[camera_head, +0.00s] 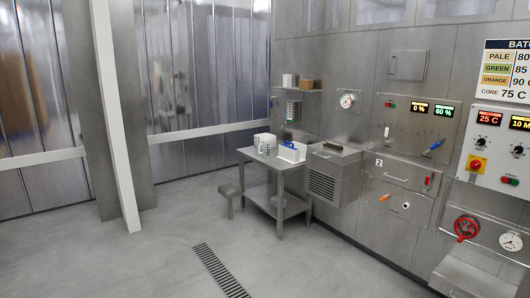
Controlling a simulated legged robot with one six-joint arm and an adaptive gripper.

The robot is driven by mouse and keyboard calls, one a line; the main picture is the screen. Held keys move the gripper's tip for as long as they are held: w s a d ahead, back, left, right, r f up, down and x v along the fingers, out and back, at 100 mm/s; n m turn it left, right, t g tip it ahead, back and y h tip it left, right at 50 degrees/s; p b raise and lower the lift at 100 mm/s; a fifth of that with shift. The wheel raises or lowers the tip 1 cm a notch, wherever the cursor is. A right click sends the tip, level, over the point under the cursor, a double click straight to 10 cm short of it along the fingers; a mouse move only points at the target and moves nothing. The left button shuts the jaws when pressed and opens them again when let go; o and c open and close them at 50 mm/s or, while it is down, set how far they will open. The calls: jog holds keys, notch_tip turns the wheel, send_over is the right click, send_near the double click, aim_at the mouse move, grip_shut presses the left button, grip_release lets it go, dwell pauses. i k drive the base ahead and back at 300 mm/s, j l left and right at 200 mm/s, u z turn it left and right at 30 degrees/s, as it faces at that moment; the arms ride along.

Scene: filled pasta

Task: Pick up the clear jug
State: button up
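I cannot make out a clear jug in this view. The small metal table (258,157) near the middle holds a stack of white boxes or cartons (262,140) and a white tray or bin (297,153) with something blue at it. These are too small to identify surely. My gripper is not in view.
A vented metal box (325,176) stands right of the table against the panelled wall. A wall shelf (297,91) holds boxes. A red valve wheel (466,228) juts out at right. The floor (150,255) is open, with a drain grate (220,271).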

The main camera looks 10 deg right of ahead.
aim_at(265, 145)
jog(key=i+u, duration=0.1)
jog(key=i, duration=3.9)
jog(key=i+j+z, duration=0.1)
jog(key=i, duration=0.4)
jog(key=i+j+z, duration=0.1)
jog(key=i, duration=0.4)
jog(key=i+j+z, duration=0.1)
jog(key=i, duration=0.4)
jog(key=i+j+z, duration=0.25)
jog(key=i+z, duration=0.15)
jog(key=i+j+z, duration=0.4)
jog(key=i, duration=0.2)
